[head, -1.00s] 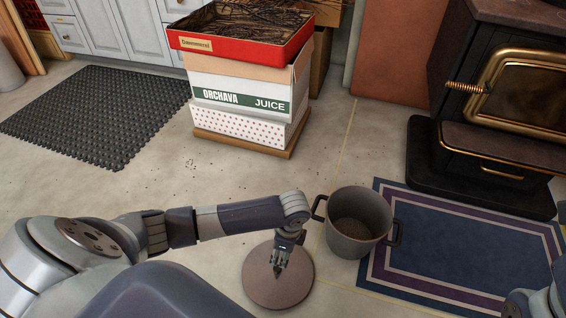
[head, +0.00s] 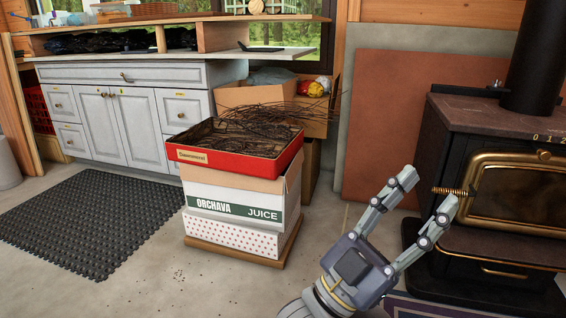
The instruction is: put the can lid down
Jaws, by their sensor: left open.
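My left gripper (head: 426,196) is raised in the lower right of the head view, with its two fingers spread wide and nothing between them. The stove front and the reddish panel show behind it. The can lid and the can are outside the view now. My right gripper is not in view.
A black stove (head: 490,190) with a brass-framed door stands at the right, close behind the fingers in the picture. A red tray of twigs (head: 235,163) sits on stacked juice boxes (head: 235,208). A black mat (head: 80,222) lies at the left. Bare floor (head: 160,290) shows in front.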

